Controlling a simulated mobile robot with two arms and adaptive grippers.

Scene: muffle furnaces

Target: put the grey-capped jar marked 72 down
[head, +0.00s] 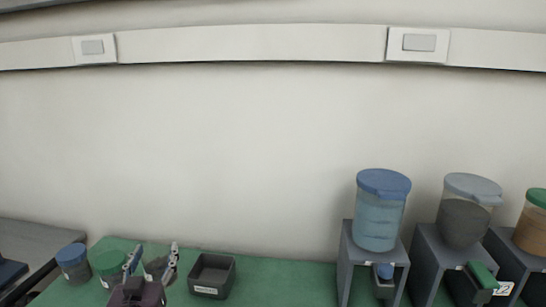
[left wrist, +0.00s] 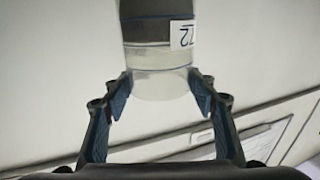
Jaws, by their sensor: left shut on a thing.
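My left gripper (head: 152,263) is over the green bench at the lower left of the head view. It is shut on the jar marked 72 (left wrist: 148,38), which shows large in the left wrist view with dark contents, a clear section and a white label reading 72. The gripper's fingers (left wrist: 160,98) press on either side of the clear section. In the head view only a small grey part of the jar (head: 157,267) shows between the fingers. I cannot tell whether it touches the bench. My right gripper is not in view.
A blue-capped jar (head: 72,262) and a green-capped jar (head: 108,266) stand left of my gripper. A dark open tray (head: 212,276) lies to its right. Dispensers with blue (head: 380,215), grey (head: 467,212) and green (head: 534,225) lids stand at right. The green bench (head: 285,280) is clear between.

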